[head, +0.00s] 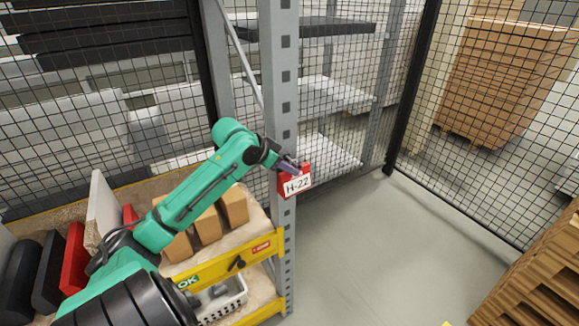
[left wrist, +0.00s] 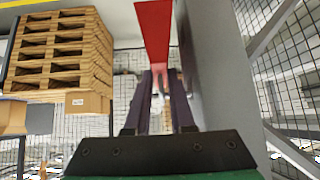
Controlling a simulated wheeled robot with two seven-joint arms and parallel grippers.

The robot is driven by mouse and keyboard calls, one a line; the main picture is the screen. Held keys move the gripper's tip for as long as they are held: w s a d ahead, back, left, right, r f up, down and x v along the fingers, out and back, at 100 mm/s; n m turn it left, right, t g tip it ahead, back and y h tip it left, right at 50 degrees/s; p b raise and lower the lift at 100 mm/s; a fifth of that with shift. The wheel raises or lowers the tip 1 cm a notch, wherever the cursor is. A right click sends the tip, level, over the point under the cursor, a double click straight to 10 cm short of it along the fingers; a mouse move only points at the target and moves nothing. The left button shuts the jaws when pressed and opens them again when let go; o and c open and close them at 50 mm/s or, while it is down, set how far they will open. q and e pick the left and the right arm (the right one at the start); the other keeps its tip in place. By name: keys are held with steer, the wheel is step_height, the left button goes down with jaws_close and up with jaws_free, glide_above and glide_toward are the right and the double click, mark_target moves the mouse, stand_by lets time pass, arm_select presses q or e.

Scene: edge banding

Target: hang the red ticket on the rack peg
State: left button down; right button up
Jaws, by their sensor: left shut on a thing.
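The red ticket (head: 295,182) carries a white label reading H-22. My left gripper (head: 287,167) is shut on its upper part and holds it in front of the grey rack upright (head: 283,85). In the left wrist view the ticket is a red strip (left wrist: 154,30) running up from between the fingers (left wrist: 165,95). I cannot tell whether the ticket touches the upright. A small dark fitting (head: 237,264) sticks out from the yellow beam (head: 220,267) below; I cannot tell whether it is the rack peg. No other peg is clear. My right gripper is not in view.
The rack shelf holds several cardboard boxes (head: 234,205), with a white basket (head: 222,299) beneath. A wire mesh fence (head: 480,200) stands behind and to the right. Wooden pallets (head: 540,275) stand at the lower right. The grey floor (head: 370,260) between is clear.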

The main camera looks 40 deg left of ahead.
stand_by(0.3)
arm_select(q)
steer(key=c, duration=0.7)
jaws_free()
steer(key=shift+f, duration=0.1)
steer(key=b+v, duration=0.3)
steer(key=v, duration=1.1)
steer(key=shift+s+r, duration=0.2)
steer(key=shift+r, duration=0.05)
